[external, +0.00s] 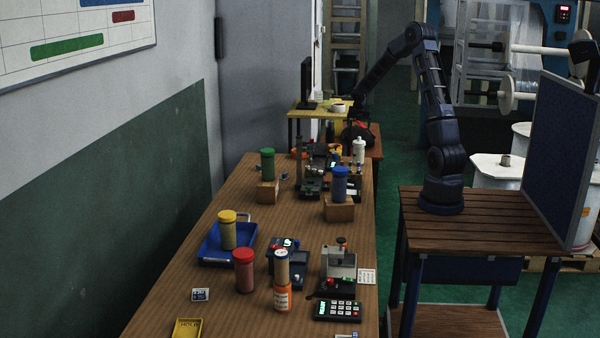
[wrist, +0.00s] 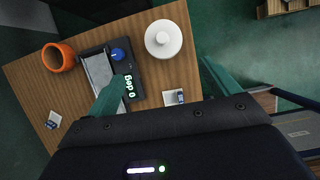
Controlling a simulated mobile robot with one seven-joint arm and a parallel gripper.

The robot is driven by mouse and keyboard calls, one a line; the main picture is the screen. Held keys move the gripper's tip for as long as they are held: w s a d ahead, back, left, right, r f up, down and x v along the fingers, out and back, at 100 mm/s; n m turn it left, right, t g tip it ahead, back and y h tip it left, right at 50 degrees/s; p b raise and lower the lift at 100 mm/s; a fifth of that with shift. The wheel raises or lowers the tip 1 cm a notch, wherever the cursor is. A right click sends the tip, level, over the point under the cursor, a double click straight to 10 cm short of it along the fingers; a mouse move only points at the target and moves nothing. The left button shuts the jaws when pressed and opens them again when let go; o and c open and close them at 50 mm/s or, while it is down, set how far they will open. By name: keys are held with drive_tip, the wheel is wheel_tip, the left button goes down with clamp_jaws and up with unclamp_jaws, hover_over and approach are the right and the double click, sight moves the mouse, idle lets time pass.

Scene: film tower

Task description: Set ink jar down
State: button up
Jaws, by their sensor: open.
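The pictures do not show which one the task means. My gripper (external: 354,138) is at the bench's far end, small and dark in the external view. In the wrist view its teal fingers (wrist: 163,88) are apart with nothing between them. A white round-topped container (wrist: 163,39) stands beyond the fingertips; a white bottle (external: 359,151) shows near the gripper in the external view.
In the wrist view, an orange cup (wrist: 58,57) and a device with a lit display (wrist: 128,86) are close to the fingers. A blue tray (external: 213,255) and keypad device (external: 337,309) are on the bench.

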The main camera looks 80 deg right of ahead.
drive_tip(key=w+a+r+m+t, duration=0.1)
drive_tip(key=w+a+r+m, duration=0.15)
drive_tip(key=a+r, duration=0.6)
drive_tip(key=w+a+r+m, duration=0.1)
drive_tip(key=a+r+m, duration=0.2)
drive_tip(key=a, duration=1)
drive_tip(key=w+a+r+m+t, duration=0.1)
drive_tip(key=w+a+r+m, duration=0.15)
drive_tip(key=a+r, duration=0.55)
drive_tip(key=s+a+m+t+y, duration=0.1)
drive_tip(key=s+a+m, duration=0.2)
drive_tip(key=s+a, duration=0.3)
drive_tip(key=s+a+r+m+y, duration=0.1)
drive_tip(key=s+a, duration=0.5)
drive_tip(key=a, duration=0.8)
drive_tip(key=s+a+r+m+t+y, duration=0.1)
drive_tip(key=s+a+m, duration=0.4)
drive_tip(key=a, duration=0.6)
drive_tip(key=shift+s+m+t+y, duration=0.3)
drive_tip(key=shift+s+y, duration=0.5)
drive_tip(key=shift+s, duration=0.1)
